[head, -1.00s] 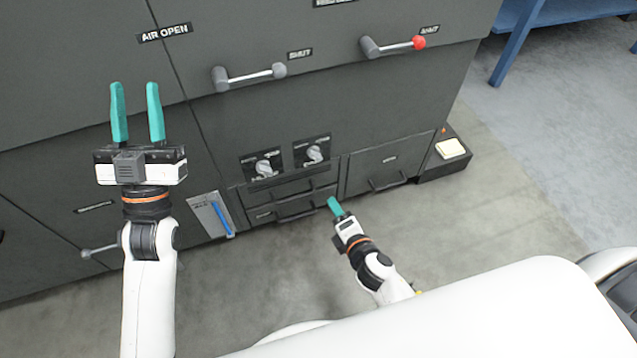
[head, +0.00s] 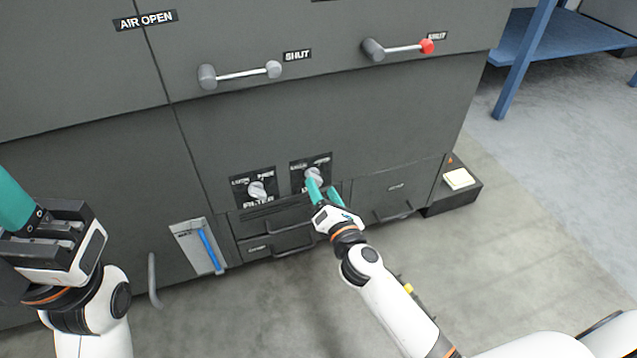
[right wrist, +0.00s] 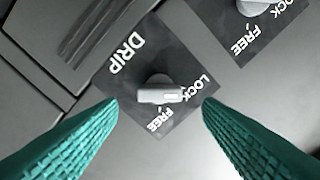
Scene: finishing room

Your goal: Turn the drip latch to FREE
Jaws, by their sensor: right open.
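The drip latch (right wrist: 156,94) is a grey knob with a bar grip on a dark plate (right wrist: 120,88) lettered DRIP, LOCK and FREE. In the right wrist view the white mark on its bar points right, toward LOCK. In the head view the latch (head: 314,175) is the right one of two, partly behind my gripper. My right gripper (head: 321,184) is open, its fingers either side of the latch in the wrist view. I see no contact. My left gripper (head: 18,208) is at the left edge, cut off by the frame, away from the latch.
A similar latch (head: 257,190) on its own plate sits left of the drip latch. Drawers with bar handles (head: 293,250) lie below. A blue lever (head: 210,250) is further left. Handles marked SHUT (head: 240,74) stick out above.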

